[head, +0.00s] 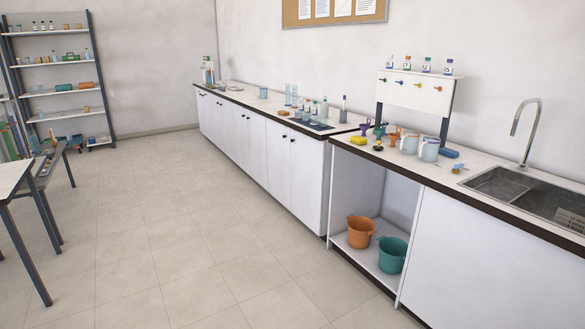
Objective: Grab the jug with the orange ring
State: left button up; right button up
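Two pale jugs stand side by side on the right-hand counter, left of the sink. The left jug (409,143) has a warm, orange-tinted trace near its top. The right jug (429,149) looks bluish. Both are small in the head view, so I cannot tell for certain which one carries an orange ring. Both appear upright. Neither of my grippers is in view.
Colored funnels (379,133), a yellow sponge (359,141) and a blue item (449,153) lie near the jugs. A steel sink (500,185) is to the right. Orange (360,232) and green (392,255) buckets sit below. The tiled floor (190,230) ahead is clear.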

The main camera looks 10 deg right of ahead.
aim_at(411, 139)
jog(key=i, duration=0.95)
jog(key=i+j+z, duration=0.1)
jog(key=i, duration=0.85)
